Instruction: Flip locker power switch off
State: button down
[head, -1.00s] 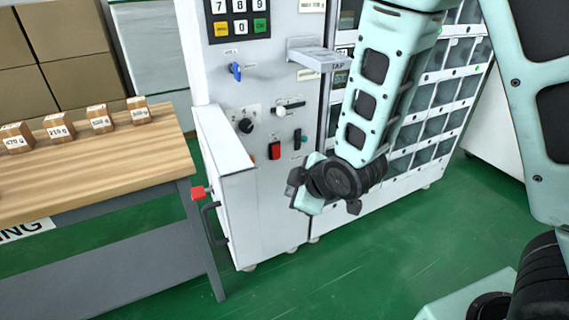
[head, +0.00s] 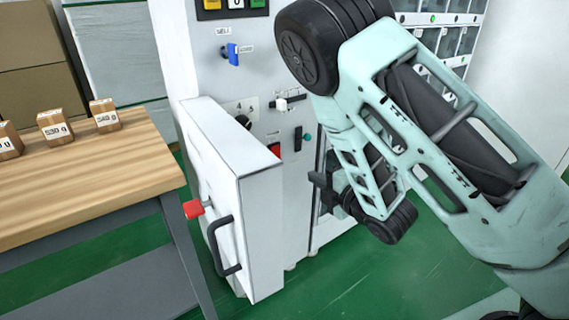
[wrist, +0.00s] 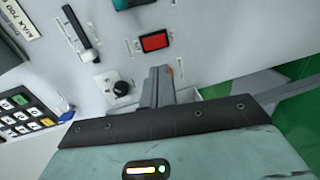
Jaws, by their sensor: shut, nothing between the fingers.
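A red rocker switch (head: 274,149) is on the white machine's front panel, partly hidden by the open white door in the head view. In the wrist view the red switch (wrist: 154,42) shows whole, in a black frame. Its label is too small to read, so I cannot tell if it is the locker power switch. A dark upright switch (head: 298,139) sits right of it. In the wrist view my fingers (wrist: 160,76) point toward the panel, just below the red switch.
The open white door (head: 222,185), with a black handle and red knob, stands left of my gripper. A black round knob (wrist: 122,88), a slider (wrist: 82,32) and a keypad (wrist: 25,115) share the panel. A wooden table (head: 100,170) with small boxes is at left.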

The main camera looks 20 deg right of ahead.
jog(key=shift+w+a+f+b, duration=0.1)
jog(key=shift+b, duration=0.25)
jog(key=b, duration=0.9)
send_near(285, 162)
jog(key=w+a, duration=0.1)
jog(key=w+a+r, duration=0.1)
jog(key=a, duration=0.1)
jog(key=w+a+r, duration=0.1)
jog(key=a, duration=0.1)
jog(key=shift+w+r, duration=0.2)
jog(key=shift+w, duration=0.1)
jog(key=shift+f, duration=0.1)
